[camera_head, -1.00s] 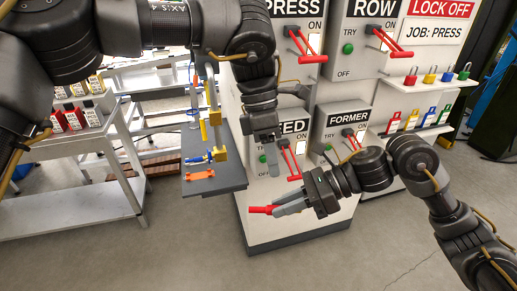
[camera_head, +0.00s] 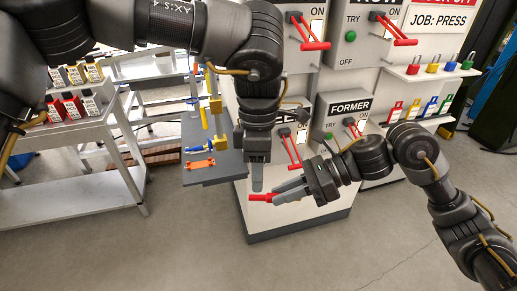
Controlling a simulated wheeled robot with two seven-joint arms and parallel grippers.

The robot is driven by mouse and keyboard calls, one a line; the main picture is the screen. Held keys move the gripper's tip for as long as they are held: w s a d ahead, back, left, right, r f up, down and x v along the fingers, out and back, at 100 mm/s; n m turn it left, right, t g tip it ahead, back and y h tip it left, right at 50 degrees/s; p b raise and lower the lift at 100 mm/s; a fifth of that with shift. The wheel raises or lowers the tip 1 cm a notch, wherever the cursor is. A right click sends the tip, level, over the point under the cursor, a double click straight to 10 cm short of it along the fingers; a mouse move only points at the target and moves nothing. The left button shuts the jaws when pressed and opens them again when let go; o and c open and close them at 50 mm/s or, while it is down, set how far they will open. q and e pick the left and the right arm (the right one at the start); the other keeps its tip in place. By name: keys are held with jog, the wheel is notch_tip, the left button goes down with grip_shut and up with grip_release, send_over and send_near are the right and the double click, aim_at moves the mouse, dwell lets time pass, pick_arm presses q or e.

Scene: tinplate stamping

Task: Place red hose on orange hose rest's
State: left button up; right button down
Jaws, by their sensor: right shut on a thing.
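The red hose (camera_head: 260,197) shows as a short red piece at the fingertips of my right gripper (camera_head: 283,192). The gripper is shut on it and holds it in front of the white cabinet. The orange hose rest (camera_head: 200,164) lies on the small grey shelf (camera_head: 215,177), to the upper left of the hose and apart from it. My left gripper (camera_head: 257,180) points down just above the red hose. Its fingers overlap in this view, so its opening is hidden, and I cannot tell whether it touches the hose.
A yellow post with a blue-and-yellow tool (camera_head: 197,149) stands on the grey shelf behind the orange rest. The white cabinet carries red-handled levers (camera_head: 290,150). A metal cart (camera_head: 95,195) stands at the left. The floor in front is clear.

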pick_arm(q)
jog(key=shift+s+f, duration=0.25)
jog(key=shift+f, duration=0.9)
jog(key=shift+s+f, duration=0.2)
jog(key=shift+f, duration=0.9)
grip_shut()
pick_arm(e)
jog(key=c, duration=1.2)
grip_release()
jog(key=shift+c, duration=0.2)
jog(key=shift+d, duration=0.1)
jog(key=v, duration=1.2)
